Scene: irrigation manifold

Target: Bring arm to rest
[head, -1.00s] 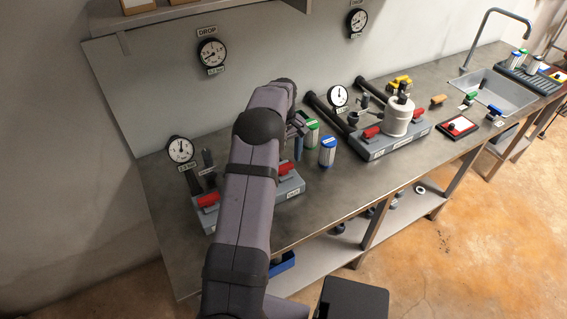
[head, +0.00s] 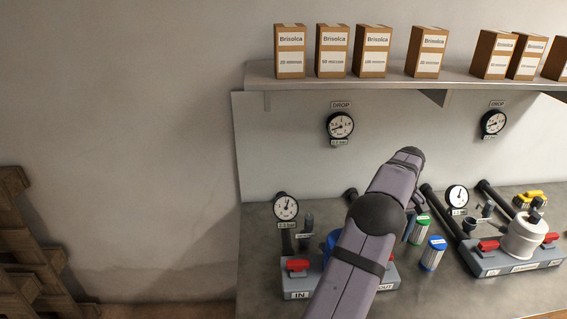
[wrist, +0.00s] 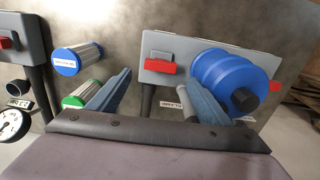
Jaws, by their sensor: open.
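My gripper (wrist: 160,76) is open and empty in the wrist view, with its two blue-grey fingers apart. It hangs above the bench near the left manifold (wrist: 208,62), a grey block with red valve handles and a blue filter housing (wrist: 226,74). In the head view the fingers (head: 414,208) show only partly behind my arm, close to a green-capped cartridge (head: 420,229). My arm also covers the middle of the left manifold (head: 299,284), leaving its IN and OUT ends visible.
A blue-capped cartridge (head: 433,254) stands right of the green one. The right manifold (head: 515,262) carries a white housing (head: 524,236). Pressure gauges (head: 286,207) rise nearby. A shelf (head: 370,85) with several Brisolca boxes overhangs the bench. A wooden rack (head: 30,255) stands far left.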

